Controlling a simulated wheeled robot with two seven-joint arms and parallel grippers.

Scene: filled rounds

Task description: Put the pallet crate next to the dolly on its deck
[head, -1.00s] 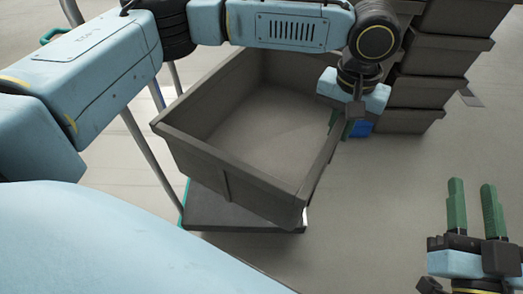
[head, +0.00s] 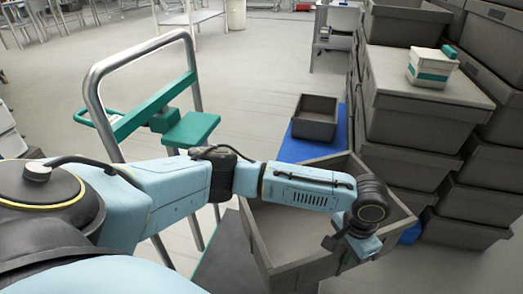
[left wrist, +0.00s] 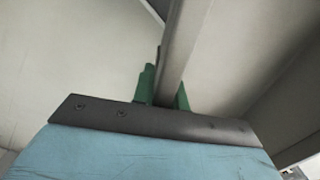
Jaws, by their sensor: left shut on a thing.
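A large open grey crate (head: 306,272) is in front of me in the head view. In the left wrist view the green fingers (left wrist: 166,88) straddle the crate's rim (left wrist: 187,35). The dolly (head: 94,82) has a metal tube handle with teal parts. Its dark deck (head: 226,262) shows to the left of the crate, which hides part of it. I cannot tell whether the crate touches the deck. My right gripper is out of view.
Stacked grey crates (head: 425,105) stand at the right, with a small white and teal box (head: 431,68) on top. A smaller open crate (head: 314,120) sits on a blue pallet (head: 298,152) behind the held crate. Open floor (head: 250,70) lies beyond the dolly.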

